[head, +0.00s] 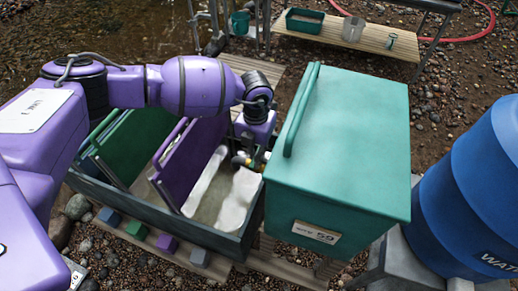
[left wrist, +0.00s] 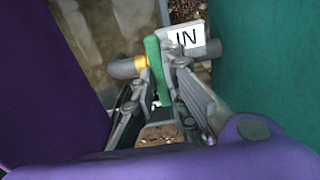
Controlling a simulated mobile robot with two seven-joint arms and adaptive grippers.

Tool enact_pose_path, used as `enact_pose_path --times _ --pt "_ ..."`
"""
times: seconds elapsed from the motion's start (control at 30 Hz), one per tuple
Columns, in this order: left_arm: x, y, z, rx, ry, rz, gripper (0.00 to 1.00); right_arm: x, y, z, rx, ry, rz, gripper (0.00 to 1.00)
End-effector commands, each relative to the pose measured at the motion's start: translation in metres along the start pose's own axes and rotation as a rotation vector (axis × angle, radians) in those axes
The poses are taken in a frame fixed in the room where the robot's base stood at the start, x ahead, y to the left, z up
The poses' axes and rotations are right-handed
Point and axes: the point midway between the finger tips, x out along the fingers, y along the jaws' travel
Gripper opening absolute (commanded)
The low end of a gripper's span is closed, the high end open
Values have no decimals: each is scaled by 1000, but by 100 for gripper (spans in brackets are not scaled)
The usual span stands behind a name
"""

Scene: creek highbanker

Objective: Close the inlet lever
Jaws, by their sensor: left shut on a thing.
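The inlet lever is a green handle (left wrist: 155,68) in the left wrist view, on a grey pipe (left wrist: 122,67) with a yellow fitting beside a white "IN" tag (left wrist: 187,38). The lever runs across the line of the pipe in the picture. My left gripper (left wrist: 163,88) has its fingers closed around the lever. In the head view my left gripper (head: 245,158) reaches down between the open trough and the teal box, and the lever is mostly hidden there. My right gripper is not in view.
The teal lidded box (head: 345,140) stands close on the right of my gripper. A purple panel (head: 188,165) stands in the dark green trough (head: 215,240) on the left. A blue water barrel (head: 465,190) is at far right. A plank bench (head: 340,38) stands behind.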

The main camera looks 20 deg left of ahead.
Motion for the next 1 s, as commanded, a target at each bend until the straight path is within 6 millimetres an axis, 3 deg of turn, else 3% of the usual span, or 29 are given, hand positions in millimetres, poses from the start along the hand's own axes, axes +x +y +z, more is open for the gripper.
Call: enact_pose_path --times 0.33,0.37,0.5,0.83,1.0 --pt "0 0 0 45 0 2 0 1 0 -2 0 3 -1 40" --pt "0 0 0 45 0 2 15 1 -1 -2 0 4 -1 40" --pt "0 0 0 43 0 2 31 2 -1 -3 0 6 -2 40" --pt "-2 0 0 41 -1 1 31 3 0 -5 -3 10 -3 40" --pt "-24 1 1 40 -2 0 31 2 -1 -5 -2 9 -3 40"
